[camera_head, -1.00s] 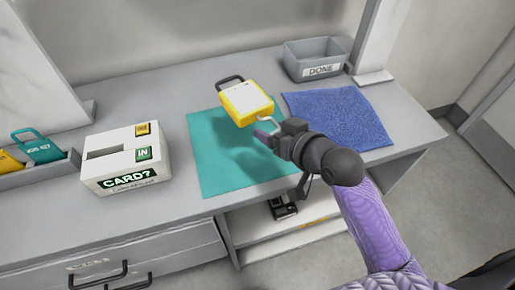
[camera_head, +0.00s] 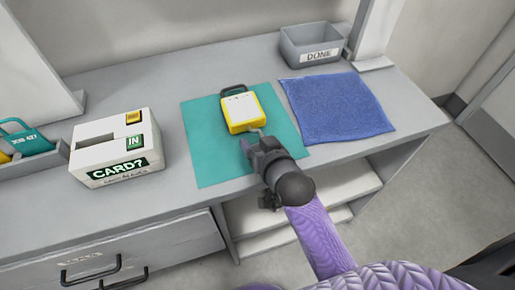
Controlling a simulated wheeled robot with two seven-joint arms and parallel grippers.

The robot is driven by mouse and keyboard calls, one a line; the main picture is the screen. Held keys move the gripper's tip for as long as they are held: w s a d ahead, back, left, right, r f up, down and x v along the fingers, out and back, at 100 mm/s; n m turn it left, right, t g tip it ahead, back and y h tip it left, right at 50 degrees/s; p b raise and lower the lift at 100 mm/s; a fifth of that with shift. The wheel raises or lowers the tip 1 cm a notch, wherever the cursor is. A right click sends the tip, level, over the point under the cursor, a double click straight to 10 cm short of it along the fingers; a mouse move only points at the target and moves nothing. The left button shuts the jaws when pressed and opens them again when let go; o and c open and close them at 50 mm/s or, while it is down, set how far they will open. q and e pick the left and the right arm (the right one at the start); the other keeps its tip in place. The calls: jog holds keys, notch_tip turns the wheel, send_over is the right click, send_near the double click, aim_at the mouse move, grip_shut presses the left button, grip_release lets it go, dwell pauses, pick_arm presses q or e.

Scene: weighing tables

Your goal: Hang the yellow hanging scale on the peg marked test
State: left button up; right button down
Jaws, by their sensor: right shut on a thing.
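The yellow hanging scale (camera_head: 240,110) has a white face, a dark handle loop at its far end and a small metal hook at its near end. It is over the teal mat (camera_head: 205,160); I cannot tell whether it touches the mat. My right gripper (camera_head: 252,143) is at the near end of the scale, shut on it around the hook end. The fingertips are partly hidden by the wrist. My left gripper is not in view. No peg marked test shows in this view.
A blue cloth (camera_head: 338,107) lies right of the mat. A grey bin marked DONE (camera_head: 312,58) stands behind it. A white CARD? box (camera_head: 118,150) stands left of the mat. A grey tray (camera_head: 50,165) with teal and yellow items is at the far left.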

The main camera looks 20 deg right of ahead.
jog(key=shift+f, duration=0.3)
grip_release()
jog(key=shift+f, duration=0.15)
jog(key=shift+f+b, duration=0.35)
jog(key=shift+b, duration=0.35)
jog(key=a+p+v, duration=0.1)
jog(key=p+v, duration=0.3)
jog(key=v, duration=0.6)
jog(key=shift+d+r, duration=0.3)
jog(key=shift+r, duration=0.05)
